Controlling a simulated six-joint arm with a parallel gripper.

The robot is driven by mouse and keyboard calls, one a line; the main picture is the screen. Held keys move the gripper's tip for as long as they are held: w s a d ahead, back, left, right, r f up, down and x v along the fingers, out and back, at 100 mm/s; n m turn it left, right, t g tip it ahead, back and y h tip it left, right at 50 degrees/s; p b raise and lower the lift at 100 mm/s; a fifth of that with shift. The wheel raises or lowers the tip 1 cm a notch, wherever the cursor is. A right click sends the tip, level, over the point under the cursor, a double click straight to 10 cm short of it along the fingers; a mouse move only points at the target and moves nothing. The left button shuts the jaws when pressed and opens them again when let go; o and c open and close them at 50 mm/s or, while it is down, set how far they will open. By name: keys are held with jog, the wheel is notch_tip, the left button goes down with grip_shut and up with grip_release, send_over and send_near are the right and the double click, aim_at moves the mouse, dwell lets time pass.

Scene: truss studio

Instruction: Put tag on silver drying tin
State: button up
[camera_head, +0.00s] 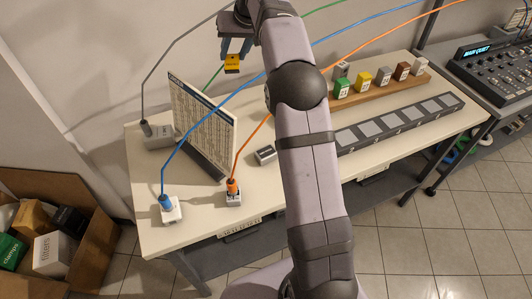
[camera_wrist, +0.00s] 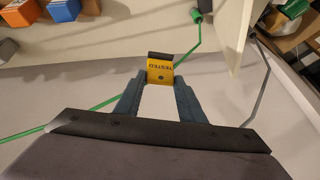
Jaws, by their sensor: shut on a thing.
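My gripper (camera_head: 234,58) is raised above the back of the bench, near the wall. Its two blue fingers are shut on a yellow tag (camera_head: 232,68) with a dark upper edge. In the wrist view the tag (camera_wrist: 160,72) reads "TESTED" and sits between the fingertips. A small silver-grey tin (camera_head: 265,154) lies on the bench top, left of my forearm and well apart from the tag. It looks like the silver drying tin, but I read no label on it.
A printed board (camera_head: 203,118) stands upright on the bench (camera_head: 150,238). Grey, blue and orange cables run to blocks around it. A wooden rack (camera_head: 385,84) holds several coloured blocks, behind a dark strip of grey squares (camera_head: 400,122). An open carton (camera_head: 95,240) stands at left.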

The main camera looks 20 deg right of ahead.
jog(key=s+d+b, duration=0.1)
jog(key=s, duration=0.4)
jog(key=m+h, duration=0.2)
send_over(267, 154)
notch_tip(267, 154, down, 11)
jog(key=shift+r, duration=0.1)
jog(key=shift+s+f+p, duration=0.1)
jog(key=shift+f+p, duration=0.3)
jog(key=shift+f, duration=4.65)
